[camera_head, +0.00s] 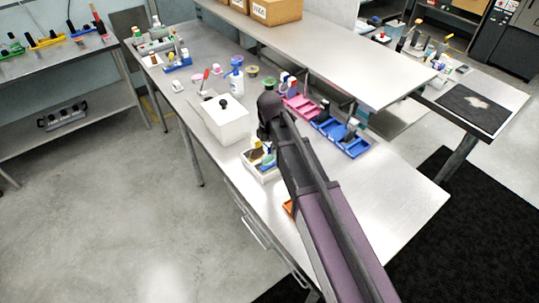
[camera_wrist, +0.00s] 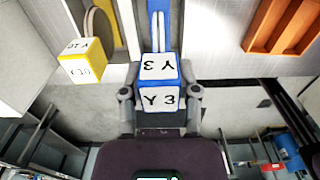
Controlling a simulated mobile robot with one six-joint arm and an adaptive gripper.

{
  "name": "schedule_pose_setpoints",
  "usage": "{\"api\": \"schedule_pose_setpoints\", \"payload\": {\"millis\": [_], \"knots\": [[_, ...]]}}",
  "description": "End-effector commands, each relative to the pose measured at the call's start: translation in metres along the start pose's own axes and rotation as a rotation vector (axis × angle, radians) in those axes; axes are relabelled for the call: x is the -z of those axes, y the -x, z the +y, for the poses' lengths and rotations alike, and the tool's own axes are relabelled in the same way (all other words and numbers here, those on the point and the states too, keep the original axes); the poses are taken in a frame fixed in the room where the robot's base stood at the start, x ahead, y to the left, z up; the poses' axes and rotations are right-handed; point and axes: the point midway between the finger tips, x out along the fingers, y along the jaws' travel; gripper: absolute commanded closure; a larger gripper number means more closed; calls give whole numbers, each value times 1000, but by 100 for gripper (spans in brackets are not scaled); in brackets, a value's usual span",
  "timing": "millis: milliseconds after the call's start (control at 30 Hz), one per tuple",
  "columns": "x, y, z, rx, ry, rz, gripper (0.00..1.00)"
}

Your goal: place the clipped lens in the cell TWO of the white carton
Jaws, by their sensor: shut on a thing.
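My gripper (camera_wrist: 160,97) is shut on a white block with blue edges (camera_wrist: 159,68), marked "Y 3" on two faces. A long blue part with a grey bar (camera_wrist: 160,22) lies in line behind it; whether they are joined I cannot tell. Left of it is a yellow-edged block (camera_wrist: 82,64) beside a yellow piece with a ring (camera_wrist: 104,22). The white carton (camera_head: 262,176) stands on the bench in the head view, with blue and yellow things inside. My arm partly covers it and hides my fingertips there. No lens or cell label is readable.
A white box with a black knob (camera_head: 226,124) stands left of the carton. An orange tray (camera_wrist: 284,27) is at right in the wrist view. Pink (camera_head: 300,106) and blue (camera_head: 352,146) trays lie beyond my arm. The bench's right end is clear.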

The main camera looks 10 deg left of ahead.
Motion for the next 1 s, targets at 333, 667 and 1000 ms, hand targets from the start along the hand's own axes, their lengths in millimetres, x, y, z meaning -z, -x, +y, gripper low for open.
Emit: {"api": "schedule_pose_setpoints", "payload": {"millis": [333, 667, 1000], "knots": [[0, -29, 0, 0, 0, 0, 100], [0, -35, 0, 0, 0, 0, 100], [0, -39, 0, 0, 0, 0, 100]]}}
